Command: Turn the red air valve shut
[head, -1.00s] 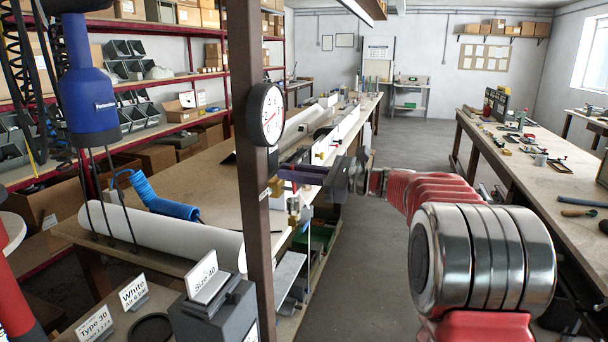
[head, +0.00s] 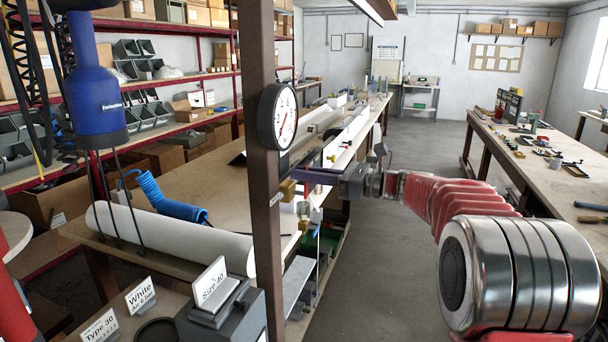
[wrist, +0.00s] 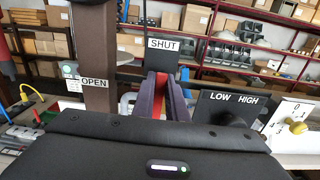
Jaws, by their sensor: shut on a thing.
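In the wrist view, the red valve handle (wrist: 179,75) shows as a narrow strip between the two purple fingers of my gripper (wrist: 166,88). The fingers are shut on it and point towards the SHUT label (wrist: 165,44). The OPEN label (wrist: 94,83) is off to the left. In the head view, my gripper (head: 318,176) reaches left to a brass fitting (head: 287,190) on the brown post. The handle is mostly hidden by the fingers, so its exact angle is hard to tell.
A round gauge (head: 278,116) hangs on the brown post (head: 262,220) above my gripper. A LOW/HIGH panel (wrist: 225,106) and a yellow knob (wrist: 297,126) are to the right in the wrist view. A white roll (head: 175,238) lies on the left bench. The aisle floor is clear.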

